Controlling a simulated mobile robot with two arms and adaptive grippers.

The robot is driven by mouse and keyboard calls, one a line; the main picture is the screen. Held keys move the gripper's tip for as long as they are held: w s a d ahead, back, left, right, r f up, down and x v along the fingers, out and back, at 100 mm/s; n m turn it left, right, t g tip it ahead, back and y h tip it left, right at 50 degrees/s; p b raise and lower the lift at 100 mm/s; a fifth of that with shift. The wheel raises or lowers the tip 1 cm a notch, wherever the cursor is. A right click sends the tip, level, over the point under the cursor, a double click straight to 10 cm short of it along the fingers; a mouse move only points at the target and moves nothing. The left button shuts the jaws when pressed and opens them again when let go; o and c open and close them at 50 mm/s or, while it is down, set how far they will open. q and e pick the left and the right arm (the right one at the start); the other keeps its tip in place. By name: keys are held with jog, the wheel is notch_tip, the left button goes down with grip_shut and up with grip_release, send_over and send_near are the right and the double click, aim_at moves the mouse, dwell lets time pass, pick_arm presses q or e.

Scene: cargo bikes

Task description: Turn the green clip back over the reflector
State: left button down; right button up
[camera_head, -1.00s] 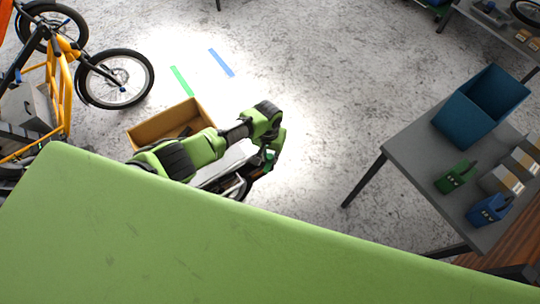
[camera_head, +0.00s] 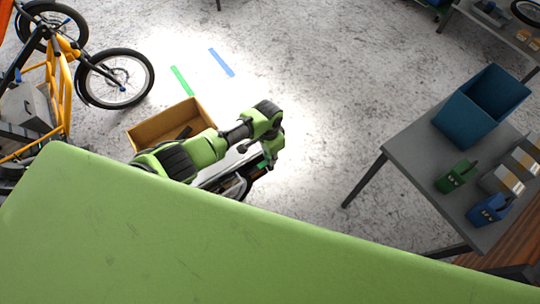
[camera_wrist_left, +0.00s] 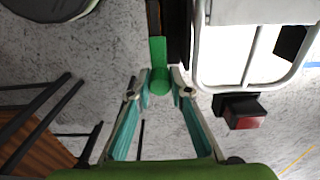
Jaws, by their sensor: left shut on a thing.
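The green clip (camera_wrist_left: 158,66) shows in the left wrist view as a flat green strip with a rounded end, beside the white rack frame. My left gripper (camera_wrist_left: 159,88) is shut on its rounded end, with one fingertip on each side. The red reflector (camera_wrist_left: 245,120) sits on a dark mount below the rack, to the right of the clip and apart from it; the clip does not cover it. In the head view my left gripper (camera_head: 265,164) is at the rear of a bike, and the clip is too small to make out clearly. My right gripper is not in view.
The white rack frame (camera_wrist_left: 247,84) stands close to the right finger. A cardboard box (camera_head: 150,134) is on the floor beyond my arm. A grey table (camera_head: 405,150) with a blue bin (camera_head: 465,118) stands to the right. An orange cargo bike (camera_head: 62,85) is at the left.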

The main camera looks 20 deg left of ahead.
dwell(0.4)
pick_arm(q)
jog(key=c, duration=1.8)
grip_release()
jog(key=shift+c, duration=0.2)
notch_tip(320, 180, up, 12)
jog(key=shift+s, duration=0.15)
jog(key=shift+a, duration=0.1)
